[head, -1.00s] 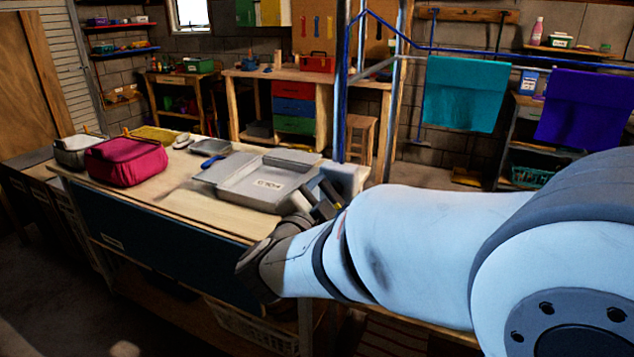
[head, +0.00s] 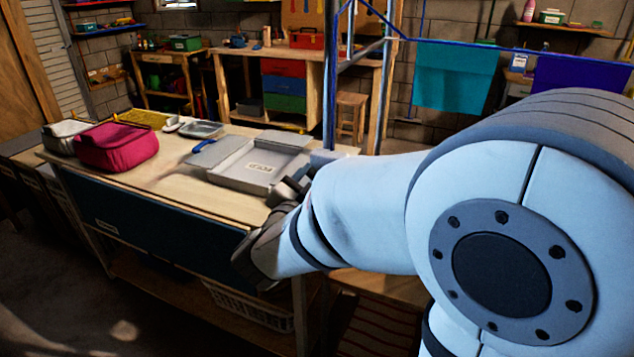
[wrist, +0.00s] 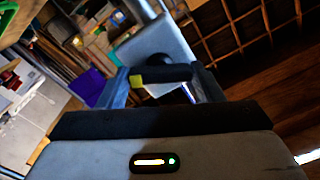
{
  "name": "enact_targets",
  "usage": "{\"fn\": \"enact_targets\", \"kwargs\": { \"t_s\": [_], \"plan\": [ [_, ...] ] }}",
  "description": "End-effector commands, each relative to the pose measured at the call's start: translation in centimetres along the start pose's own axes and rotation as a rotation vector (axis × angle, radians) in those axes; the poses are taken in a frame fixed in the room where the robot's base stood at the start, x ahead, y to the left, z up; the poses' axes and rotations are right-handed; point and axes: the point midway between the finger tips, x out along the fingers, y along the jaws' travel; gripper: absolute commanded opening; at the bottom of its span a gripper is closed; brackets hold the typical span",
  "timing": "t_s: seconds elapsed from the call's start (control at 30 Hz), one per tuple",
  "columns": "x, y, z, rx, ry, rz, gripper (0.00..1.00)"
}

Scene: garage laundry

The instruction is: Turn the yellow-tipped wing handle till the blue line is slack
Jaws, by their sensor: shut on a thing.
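The wing handle (wrist: 165,74) shows in the wrist view as a dark bar with a yellow tip (wrist: 137,81) at its left end. It stands in front of a pale grey housing (wrist: 155,45) with a dark round hub. My gripper (wrist: 160,82) is shut on the handle, one finger at each end. In the head view my gripper (head: 290,190) is at the table's right end, and my arm hides the handle. The blue line (head: 510,49) runs right from the post and looks nearly straight, with a teal towel (head: 455,78) and a purple towel (head: 580,85) on it.
A grey tray (head: 258,170) lies beside my gripper on the wooden table (head: 170,185). A pink bag (head: 117,147) stands at the table's left. A blue post (head: 330,85) rises behind my arm. A white basket (head: 250,305) sits below the table.

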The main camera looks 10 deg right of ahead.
Motion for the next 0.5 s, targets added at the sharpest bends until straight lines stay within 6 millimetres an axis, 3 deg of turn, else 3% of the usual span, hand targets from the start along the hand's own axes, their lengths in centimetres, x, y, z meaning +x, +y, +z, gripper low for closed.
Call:
{"fn": "enact_targets", "kwargs": {
  "t_s": [0.1, 0.13, 0.37, 0.5],
  "plan": [
    [-0.05, 0.3, 0.29, -0.005, -0.006, 0.005, 0.37],
    [-0.05, 0.3, 0.29, -0.005, -0.006, 0.005, 0.62],
    [-0.03, 0.16, 0.17, -0.002, -0.003, 0.002, 0.81],
    [-0.03, 0.1, 0.12, -0.001, -0.003, 0.001, 0.82]
  ]
}}
